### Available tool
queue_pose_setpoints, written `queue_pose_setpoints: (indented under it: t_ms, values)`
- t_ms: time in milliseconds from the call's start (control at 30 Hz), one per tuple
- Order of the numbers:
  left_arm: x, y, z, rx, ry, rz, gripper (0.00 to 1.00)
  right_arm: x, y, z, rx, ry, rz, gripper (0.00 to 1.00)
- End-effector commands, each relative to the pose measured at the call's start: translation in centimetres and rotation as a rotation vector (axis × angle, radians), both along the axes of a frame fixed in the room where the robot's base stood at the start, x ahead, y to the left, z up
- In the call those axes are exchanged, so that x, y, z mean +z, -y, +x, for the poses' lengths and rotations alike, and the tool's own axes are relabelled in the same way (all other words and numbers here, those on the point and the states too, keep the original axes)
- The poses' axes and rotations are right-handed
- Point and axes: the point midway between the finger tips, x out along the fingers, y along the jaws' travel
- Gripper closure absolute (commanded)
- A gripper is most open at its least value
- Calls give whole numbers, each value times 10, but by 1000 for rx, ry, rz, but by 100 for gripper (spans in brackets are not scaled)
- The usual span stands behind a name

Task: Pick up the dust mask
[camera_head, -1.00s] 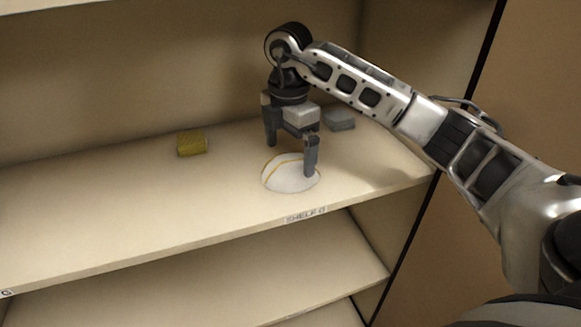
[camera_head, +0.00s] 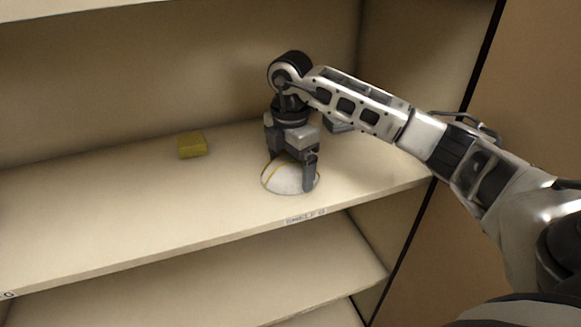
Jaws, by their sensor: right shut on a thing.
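The dust mask (camera_head: 283,180) is a white dome with a yellow strap across it. It sits on the shelf near the front edge, above the shelf label. My right gripper (camera_head: 291,175) points down over it and is shut on the dust mask. One finger shows in front of the mask's right side; the other finger is mostly hidden behind the mask. The mask appears to rest on the shelf still. My left gripper is not in view.
A yellow block (camera_head: 191,145) lies on the shelf to the left. A grey block (camera_head: 338,126) lies behind my right arm, partly hidden. The shelf (camera_head: 110,205) is clear at left. A cabinet side wall stands at right, and a lower shelf (camera_head: 230,270) runs below.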

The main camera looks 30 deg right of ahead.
Motion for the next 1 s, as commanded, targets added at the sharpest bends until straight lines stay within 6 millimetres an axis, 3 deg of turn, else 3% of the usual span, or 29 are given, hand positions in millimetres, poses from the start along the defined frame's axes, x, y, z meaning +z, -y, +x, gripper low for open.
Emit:
queue_pose_setpoints:
  t_ms: [233, 400, 1000]
  values:
    - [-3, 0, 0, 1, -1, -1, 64, 13, 0, 1, 0, 4, 0, 31]
    - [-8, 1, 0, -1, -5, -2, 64, 38, -1, 0, 0, 6, 1, 31]
    - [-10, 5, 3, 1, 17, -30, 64, 34, -78, -108, 5, 1, -1, 31]
